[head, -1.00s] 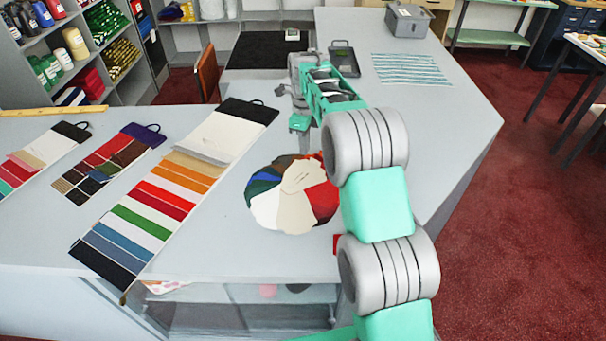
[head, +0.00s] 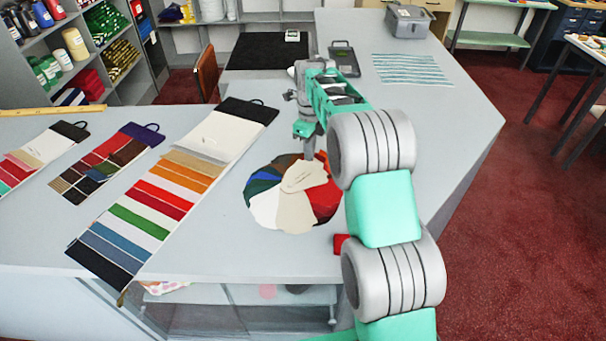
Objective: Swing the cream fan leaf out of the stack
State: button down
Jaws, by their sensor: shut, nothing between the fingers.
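The fan (head: 262,187) of colored leaves lies spread in a round shape on the grey counter, with blue, green, white, brown and red leaves showing. The cream fan leaf (head: 296,207) lies on top, pointing toward the near edge. A cream piece (head: 304,176) covers its upper end. My gripper (head: 309,158) points down at the far side of the fan, by the far end of the cream piece. It is shut and empty. I cannot tell whether the fingertips touch the fan.
Long swatch cards (head: 168,191) lie left of the fan. A small red block (head: 341,243) sits near the counter's front edge, beside my arm. A black mat (head: 262,52), a dark tray (head: 343,60) and a striped cloth (head: 411,69) lie farther back. Counter right of my arm is clear.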

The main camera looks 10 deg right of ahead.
jog(key=shift+s+d+m, duration=0.15)
jog(key=shift+d+m, duration=0.05)
jog(key=shift+m, duration=0.1)
jog(key=shift+s+d+m+b, duration=0.3)
jog(key=shift+s+d+m, duration=0.45)
jog(key=shift+m, duration=0.35)
jog(key=shift+s, duration=0.1)
jog(key=shift+s+d+m+b, duration=0.2)
jog(key=shift+s+d+m, duration=0.05)
jog(key=shift+s+m, duration=0.25)
jog(key=shift+s+d+m+b, duration=0.25)
jog(key=shift+s+m, duration=0.15)
jog(key=shift+m, duration=0.1)
jog(key=shift+s+d+m, duration=0.2)
jog(key=shift+s+m, duration=0.3)
jog(key=shift+m, duration=0.05)
jog(key=shift+s+d+m, duration=0.15)
jog(key=shift+s+m, duration=0.3)
jog(key=shift+m, duration=0.1)
